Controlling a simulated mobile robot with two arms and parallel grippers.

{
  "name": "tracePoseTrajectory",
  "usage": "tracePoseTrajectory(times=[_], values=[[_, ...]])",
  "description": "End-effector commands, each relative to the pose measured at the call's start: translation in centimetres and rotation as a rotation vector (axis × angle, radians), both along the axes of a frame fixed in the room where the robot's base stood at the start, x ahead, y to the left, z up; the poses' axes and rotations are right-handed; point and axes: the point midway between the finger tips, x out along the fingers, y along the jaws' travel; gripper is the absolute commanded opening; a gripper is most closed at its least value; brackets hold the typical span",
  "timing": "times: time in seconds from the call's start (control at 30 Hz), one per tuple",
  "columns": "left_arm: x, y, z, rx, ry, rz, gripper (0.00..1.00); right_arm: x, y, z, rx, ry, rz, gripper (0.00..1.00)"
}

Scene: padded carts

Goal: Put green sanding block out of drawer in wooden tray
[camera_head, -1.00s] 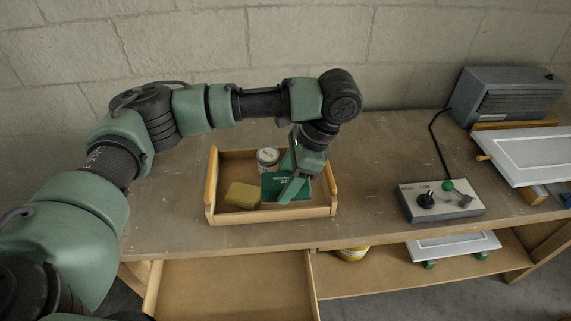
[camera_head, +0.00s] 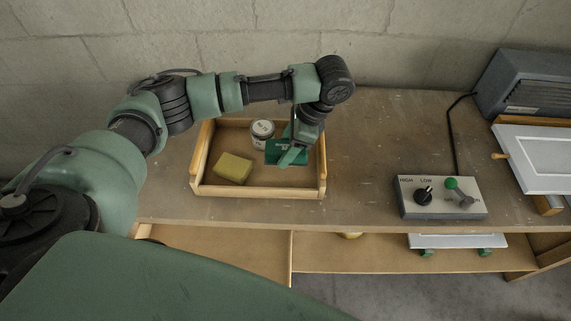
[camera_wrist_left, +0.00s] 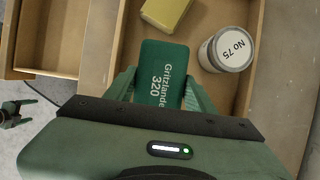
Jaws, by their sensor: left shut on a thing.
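The green sanding block (camera_wrist_left: 162,72), lettered "Gritlander 320", sits between the fingers of my left gripper (camera_wrist_left: 161,92) in the left wrist view. In the head view my left gripper (camera_head: 291,158) points down inside the wooden tray (camera_head: 260,192) on the bench, shut on the block (camera_head: 273,151). The block is within the tray's walls, towards the right side. I cannot tell if it touches the tray floor. The drawer (camera_head: 220,250) below the bench top is open and partly covered by a green part of mine.
A yellow-green block (camera_head: 233,168) and a white-labelled jar (camera_head: 262,131), marked "No 75", share the tray. A control box (camera_head: 440,197), a grey heater-like unit (camera_head: 520,85) and a white panel (camera_head: 545,160) stand to the right. Bench between tray and control box is clear.

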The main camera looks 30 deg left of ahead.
Motion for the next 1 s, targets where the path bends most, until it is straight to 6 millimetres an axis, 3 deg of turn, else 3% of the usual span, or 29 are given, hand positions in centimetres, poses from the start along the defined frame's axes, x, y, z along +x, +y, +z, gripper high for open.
tracePoseTrajectory(times=[0.17,0.5,0.93,0.97,1.0], values=[[0.1,0.0,-2.1,0.001,-0.002,0.000,0.07,1.1,-0.7,0.5,-0.006,-0.018,-0.001,0.79],[0.0,0.0,-6.3,0.002,-0.001,-0.001,0.07,0.9,-1.0,0.9,-0.011,-0.015,-0.003,0.79],[0.0,0.0,-7.1,0.000,-0.001,0.000,0.07,0.6,-1.0,0.9,-0.011,-0.010,-0.003,0.79],[0.0,0.0,-7.2,0.000,-0.001,0.000,0.57,0.6,-1.0,0.9,-0.011,-0.010,-0.002,0.79],[0.0,0.0,-7.1,0.000,-0.001,0.000,0.68,0.6,-1.0,0.9,-0.011,-0.009,-0.002,0.79]])
